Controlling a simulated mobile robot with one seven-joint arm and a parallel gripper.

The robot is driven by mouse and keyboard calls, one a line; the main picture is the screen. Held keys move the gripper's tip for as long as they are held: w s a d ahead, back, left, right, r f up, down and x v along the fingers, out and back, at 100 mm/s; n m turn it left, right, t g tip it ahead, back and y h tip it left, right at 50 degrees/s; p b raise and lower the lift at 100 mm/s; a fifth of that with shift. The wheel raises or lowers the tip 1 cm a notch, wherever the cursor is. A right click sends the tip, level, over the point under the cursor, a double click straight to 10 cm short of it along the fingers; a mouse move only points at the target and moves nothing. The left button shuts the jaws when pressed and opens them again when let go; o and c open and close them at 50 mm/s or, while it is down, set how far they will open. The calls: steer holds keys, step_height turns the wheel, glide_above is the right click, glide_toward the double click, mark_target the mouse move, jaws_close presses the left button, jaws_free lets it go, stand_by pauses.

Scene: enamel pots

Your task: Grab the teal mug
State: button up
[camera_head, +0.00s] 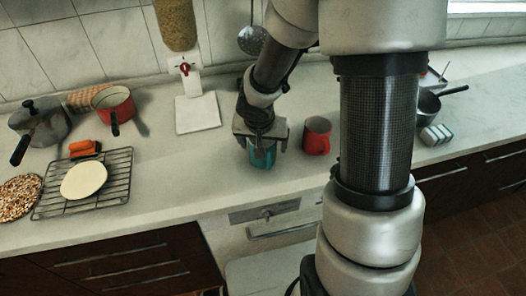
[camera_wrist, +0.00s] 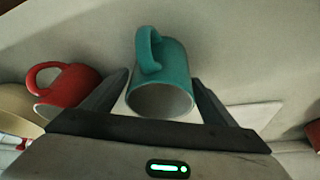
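The teal mug (camera_head: 262,157) stands on the pale countertop near its front edge, left of a red mug. My gripper (camera_head: 261,141) is above it and pointing down, with its fingers around the upper part of the mug. In the wrist view the teal mug (camera_wrist: 162,82) lies between the two spread fingers of my gripper (camera_wrist: 163,98), its opening towards the camera and its handle at the far side. A gap shows between the mug and the fingers. My gripper hides part of the mug's top in the head view.
The red mug (camera_head: 317,136) stands close on the right and shows beside the left finger in the wrist view (camera_wrist: 72,87). A dispenser (camera_head: 196,110) stands behind to the left. A wire rack (camera_head: 112,190) and red pot (camera_head: 112,101) are further left; a saucepan (camera_head: 428,106) is at right.

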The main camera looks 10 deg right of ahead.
steer(key=c, duration=1.2)
steer(key=shift+r, duration=0.1)
